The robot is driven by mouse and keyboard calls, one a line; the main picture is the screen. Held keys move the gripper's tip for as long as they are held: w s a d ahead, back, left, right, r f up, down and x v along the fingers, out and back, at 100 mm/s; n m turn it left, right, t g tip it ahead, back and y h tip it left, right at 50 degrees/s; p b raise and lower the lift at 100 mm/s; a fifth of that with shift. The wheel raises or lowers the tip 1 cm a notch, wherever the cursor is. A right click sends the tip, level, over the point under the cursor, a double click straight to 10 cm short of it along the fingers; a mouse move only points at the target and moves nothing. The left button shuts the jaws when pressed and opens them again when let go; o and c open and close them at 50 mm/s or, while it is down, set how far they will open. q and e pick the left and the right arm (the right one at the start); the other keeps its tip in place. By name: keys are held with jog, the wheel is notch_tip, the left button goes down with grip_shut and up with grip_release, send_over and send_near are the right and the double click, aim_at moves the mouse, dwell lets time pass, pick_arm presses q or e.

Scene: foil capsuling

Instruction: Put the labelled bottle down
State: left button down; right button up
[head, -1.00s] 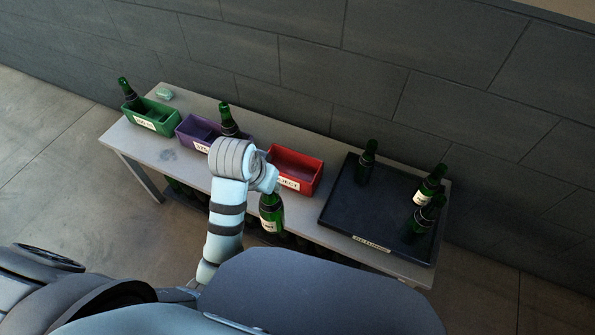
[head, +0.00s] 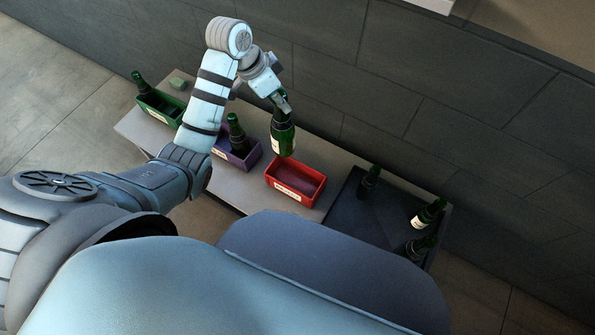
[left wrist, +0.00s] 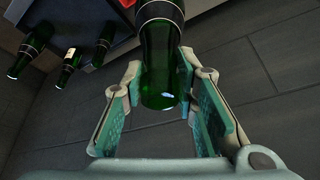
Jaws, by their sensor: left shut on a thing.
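My left gripper (head: 281,101) is shut on a green bottle with a pale label (head: 283,138), near its upper part. The bottle hangs nearly upright, its lower end showing just behind the red bin (head: 309,199). I cannot tell its height above the table. In the left wrist view, the bottle (left wrist: 160,70) lies between the two teal-padded fingers. My right gripper is not in view.
A purple bin (head: 243,163) and a green bin (head: 158,113) each hold a bottle. A dark tray (head: 350,215) at the right holds three bottles. A small green item (head: 178,84) lies at the back left. The wall stands close behind the table (head: 222,181).

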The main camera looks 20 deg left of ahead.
aim_at(282, 144)
pick_arm(q)
jog(key=f+b, duration=0.2)
jog(key=f, duration=0.8)
jog(key=f+b, duration=0.2)
jog(key=f, duration=0.7)
jog(key=shift+s+a+f, duration=0.15)
jog(key=shift+s+f, duration=0.05)
jog(key=shift+f, duration=0.2)
jog(key=c, duration=1.3)
grip_release()
jog(key=shift+r, duration=0.15)
jog(key=p+v, duration=0.3)
jog(key=v, duration=0.8)
jog(key=shift+s+a+r, duration=0.15)
jog(key=shift+a+r, duration=0.05)
jog(key=shift+r, duration=0.15)
